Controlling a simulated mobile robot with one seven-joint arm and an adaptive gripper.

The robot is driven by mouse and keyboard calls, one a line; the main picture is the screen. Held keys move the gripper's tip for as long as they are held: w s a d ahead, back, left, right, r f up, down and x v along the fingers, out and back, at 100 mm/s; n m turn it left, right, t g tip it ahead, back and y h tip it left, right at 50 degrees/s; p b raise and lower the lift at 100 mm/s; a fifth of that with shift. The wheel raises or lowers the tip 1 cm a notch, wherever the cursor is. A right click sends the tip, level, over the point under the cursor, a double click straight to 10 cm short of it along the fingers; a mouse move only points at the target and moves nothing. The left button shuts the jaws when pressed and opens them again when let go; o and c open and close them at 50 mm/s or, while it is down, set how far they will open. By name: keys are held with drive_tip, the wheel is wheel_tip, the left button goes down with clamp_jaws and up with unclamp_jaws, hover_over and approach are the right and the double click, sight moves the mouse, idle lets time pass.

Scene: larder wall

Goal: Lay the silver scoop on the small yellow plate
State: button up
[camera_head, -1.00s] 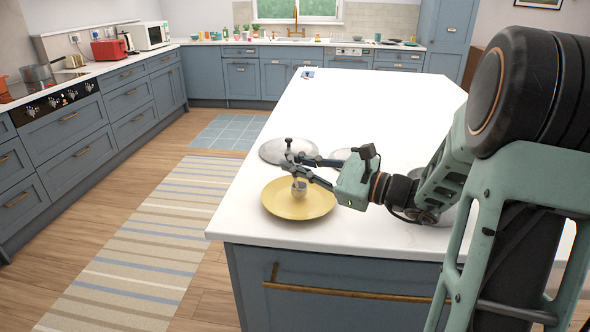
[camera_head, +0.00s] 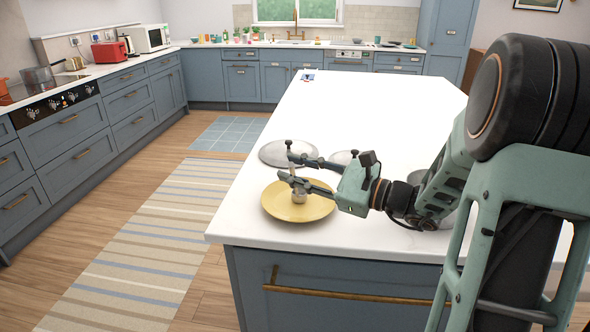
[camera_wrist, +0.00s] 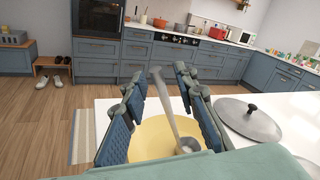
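The silver scoop (camera_head: 299,196) is at the small yellow plate (camera_head: 273,204), its bowl low over the plate and its handle pointing up, tilted. In the wrist view the scoop's handle (camera_wrist: 168,100) rises between my fingers, with a visible gap to each. The bowl (camera_wrist: 189,145) shows against the yellow plate (camera_wrist: 150,140). My gripper (camera_head: 287,166) is open above the plate, its fingers on either side of the handle; it also shows in the wrist view (camera_wrist: 160,90). I cannot tell whether the bowl touches the plate.
The plate lies near the front left corner of the white island top (camera_head: 370,110). A round grey lid with a black knob (camera_head: 272,152) lies behind it, also in the wrist view (camera_wrist: 262,127). The island's far part is mostly clear.

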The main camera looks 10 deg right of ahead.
drive_tip(key=v, duration=1.2)
